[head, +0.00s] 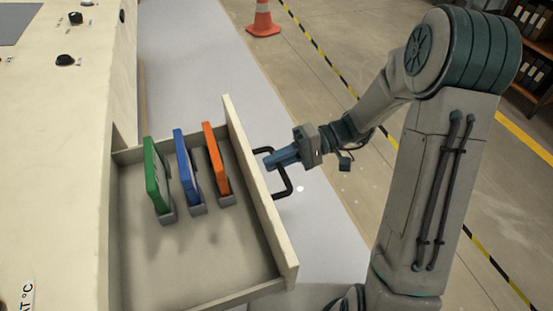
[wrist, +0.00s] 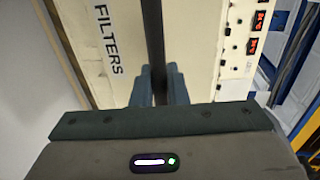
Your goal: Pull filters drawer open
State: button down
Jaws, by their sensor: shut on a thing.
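The filters drawer (head: 245,262) stands pulled out from the cream cabinet, with its inside in view. A green filter (head: 155,174), a blue filter (head: 186,165) and an orange filter (head: 216,158) stand upright in grey holders in it. My gripper (head: 270,162) is shut on the black handle (head: 284,186) at the drawer's front. In the wrist view the handle (wrist: 153,45) runs between the two blue fingers (wrist: 158,88), beside the drawer front with its FILTERS label (wrist: 107,40). The fingers hide part of the handle.
The cabinet (head: 60,150) with black knobs (head: 68,60) fills the left side. An orange traffic cone (head: 263,18) stands on the floor at the back. Shelves with binders (head: 535,60) stand at the far right. The floor right of the drawer is clear apart from my arm.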

jog(key=c, duration=1.5)
grip_release()
jog(key=p+v, duration=0.2)
jog(key=v, duration=1.1)
jog(key=shift+w+d, duration=0.2)
jog(key=shift+d, duration=0.2)
